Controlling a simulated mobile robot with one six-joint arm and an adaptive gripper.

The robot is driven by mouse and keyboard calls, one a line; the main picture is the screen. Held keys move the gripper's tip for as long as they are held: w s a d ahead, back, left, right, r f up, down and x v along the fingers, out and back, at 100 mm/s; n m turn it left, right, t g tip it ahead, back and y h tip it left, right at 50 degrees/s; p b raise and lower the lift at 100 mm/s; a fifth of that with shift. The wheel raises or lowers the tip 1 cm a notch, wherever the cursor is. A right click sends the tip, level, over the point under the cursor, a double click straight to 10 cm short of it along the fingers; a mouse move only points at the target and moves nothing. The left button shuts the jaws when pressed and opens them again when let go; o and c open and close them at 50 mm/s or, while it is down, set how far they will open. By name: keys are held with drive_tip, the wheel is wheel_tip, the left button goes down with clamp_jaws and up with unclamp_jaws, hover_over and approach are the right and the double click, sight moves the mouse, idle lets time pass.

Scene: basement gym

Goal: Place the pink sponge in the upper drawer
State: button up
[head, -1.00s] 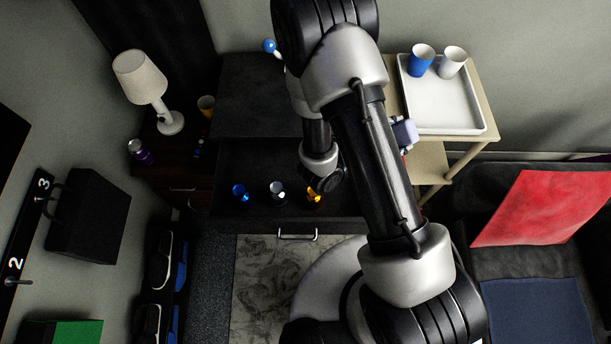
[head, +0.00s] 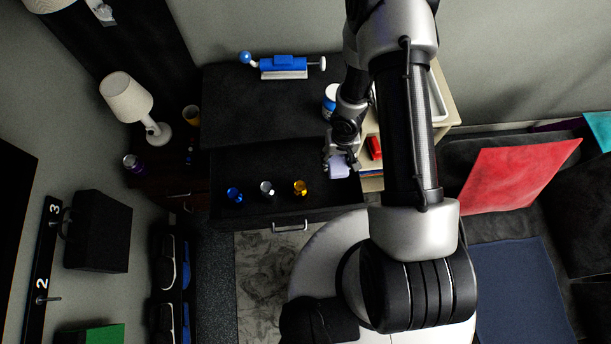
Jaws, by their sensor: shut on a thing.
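The sponge (head: 340,168) looks pale lavender-pink in the head view. My gripper (head: 340,158) is shut on it and points down over the right end of the open drawer (head: 240,165). The drawer is black and pulled out of the dark cabinet, with a metal handle (head: 290,227) on its front. Inside it stand a blue item (head: 235,195), a silver item (head: 267,188) and a gold item (head: 300,188), left of the sponge. I cannot tell how high the sponge is above the drawer floor.
The cabinet top (head: 240,100) holds a blue and white tool (head: 283,67) and a blue and white container (head: 330,100). A wooden shelf unit with a red item (head: 375,148) stands at the right. A white lamp (head: 127,97) stands at the left.

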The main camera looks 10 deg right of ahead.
sight(331, 186)
wheel_tip(331, 186, down, 20)
drive_tip(key=b, duration=2)
drive_tip(key=shift+f, duration=0.15)
drive_tip(key=shift+s, duration=0.1)
drive_tip(key=shift+c, duration=0.3)
drive_tip(key=o, duration=1)
